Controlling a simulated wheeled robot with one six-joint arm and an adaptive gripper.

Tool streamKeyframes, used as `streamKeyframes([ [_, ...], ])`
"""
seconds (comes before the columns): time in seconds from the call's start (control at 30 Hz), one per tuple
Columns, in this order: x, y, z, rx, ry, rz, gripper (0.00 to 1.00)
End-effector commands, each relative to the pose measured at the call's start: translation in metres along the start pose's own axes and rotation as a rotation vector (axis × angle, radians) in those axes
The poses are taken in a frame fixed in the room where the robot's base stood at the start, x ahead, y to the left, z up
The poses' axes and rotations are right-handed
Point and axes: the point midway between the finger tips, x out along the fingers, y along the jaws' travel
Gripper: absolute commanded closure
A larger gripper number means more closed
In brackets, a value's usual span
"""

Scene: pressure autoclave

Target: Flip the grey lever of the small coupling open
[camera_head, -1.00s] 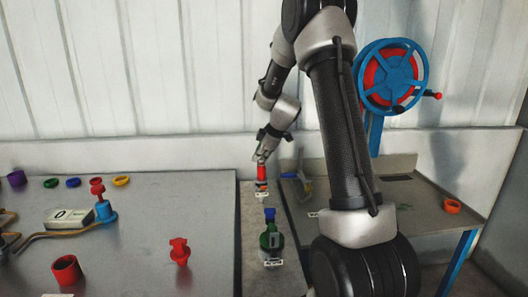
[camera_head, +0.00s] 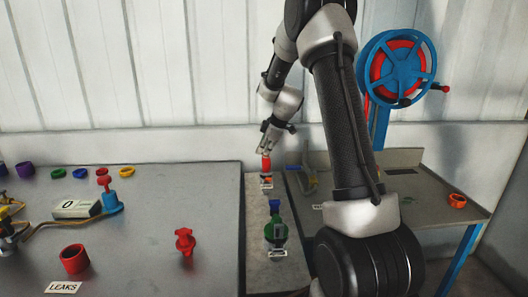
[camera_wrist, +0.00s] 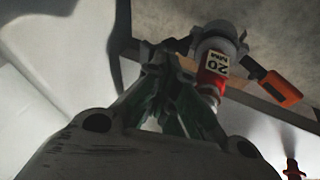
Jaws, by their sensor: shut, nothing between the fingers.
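The small red coupling (camera_head: 266,164) stands on the narrow grey ledge between the two tables, with a white label at its foot. In the wrist view its red body (camera_wrist: 212,80) carries a "20" label, beside a rounded grey part (camera_wrist: 220,38). I cannot tell for sure which part is the grey lever; the fingers may hide it. My gripper (camera_head: 265,152) is just above the red coupling, pointing down. Its fingers (camera_wrist: 162,78) look shut and empty, close beside the red body; contact cannot be told.
A larger green coupling (camera_head: 276,232) with a blue top stands nearer on the ledge. An orange-red handle (camera_wrist: 282,88) lies close to the fingers' right. The left table holds a red fitting (camera_head: 185,242) and red cup (camera_head: 74,259). A blue reel (camera_head: 398,68) stands at right.

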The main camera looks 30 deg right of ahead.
Motion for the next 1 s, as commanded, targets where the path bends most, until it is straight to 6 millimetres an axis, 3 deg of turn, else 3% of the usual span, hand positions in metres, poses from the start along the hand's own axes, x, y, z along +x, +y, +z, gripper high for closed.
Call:
streamKeyframes([
  [0.6, 0.018, 0.027, 0.003, 0.104, -0.044, -0.292, 1.0],
  [1.0, 0.025, 0.035, 0.004, 0.104, -0.043, -0.289, 1.0],
])
